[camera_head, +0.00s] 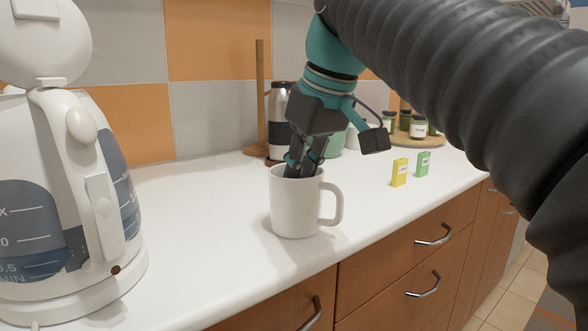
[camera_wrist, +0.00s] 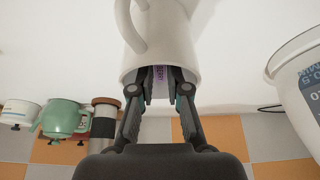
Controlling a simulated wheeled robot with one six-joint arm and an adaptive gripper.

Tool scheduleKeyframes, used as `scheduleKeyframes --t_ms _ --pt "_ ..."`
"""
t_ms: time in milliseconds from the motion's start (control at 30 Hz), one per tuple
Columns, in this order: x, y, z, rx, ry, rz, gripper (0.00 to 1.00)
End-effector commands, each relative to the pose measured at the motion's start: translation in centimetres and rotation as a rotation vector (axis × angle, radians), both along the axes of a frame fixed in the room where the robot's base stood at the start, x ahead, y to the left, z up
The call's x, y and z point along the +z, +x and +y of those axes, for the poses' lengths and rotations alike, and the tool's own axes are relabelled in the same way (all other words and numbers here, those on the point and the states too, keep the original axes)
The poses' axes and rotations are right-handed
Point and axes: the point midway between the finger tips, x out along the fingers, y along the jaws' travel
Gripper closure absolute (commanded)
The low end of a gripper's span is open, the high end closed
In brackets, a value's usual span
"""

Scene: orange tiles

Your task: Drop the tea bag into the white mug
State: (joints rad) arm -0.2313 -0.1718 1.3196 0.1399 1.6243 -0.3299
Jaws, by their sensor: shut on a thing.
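The white mug (camera_head: 298,212) stands upright on the counter, its handle to the right in the head view; it fills the top middle of the wrist view (camera_wrist: 170,35). My gripper (camera_head: 302,172) points down with its fingertips at the mug's mouth, partly hidden behind the rim. In the wrist view my gripper (camera_wrist: 160,84) is shut on the tea bag (camera_wrist: 160,73), a small purple and white packet with lettering between the fingers. The tea bag is at or inside the mug's opening. The head view does not show it clearly.
A large white kettle (camera_head: 103,215) stands at the left. Yellow (camera_head: 399,172) and green (camera_head: 423,164) boxes stand to the right. The counter (camera_head: 200,190) between kettle and mug is clear.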

Motion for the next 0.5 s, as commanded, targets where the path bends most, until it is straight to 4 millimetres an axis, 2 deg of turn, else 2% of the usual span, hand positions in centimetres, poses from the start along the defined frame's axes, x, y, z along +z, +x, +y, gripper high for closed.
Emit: scheduleKeyframes --t_ms 167,200,500 --pt "-0.21 0.00 0.00 0.000 0.000 0.000 0.98" --pt "-0.21 0.00 0.00 0.000 0.000 0.000 0.75" --pt "-0.09 0.01 -0.01 0.000 0.000 0.000 0.74"
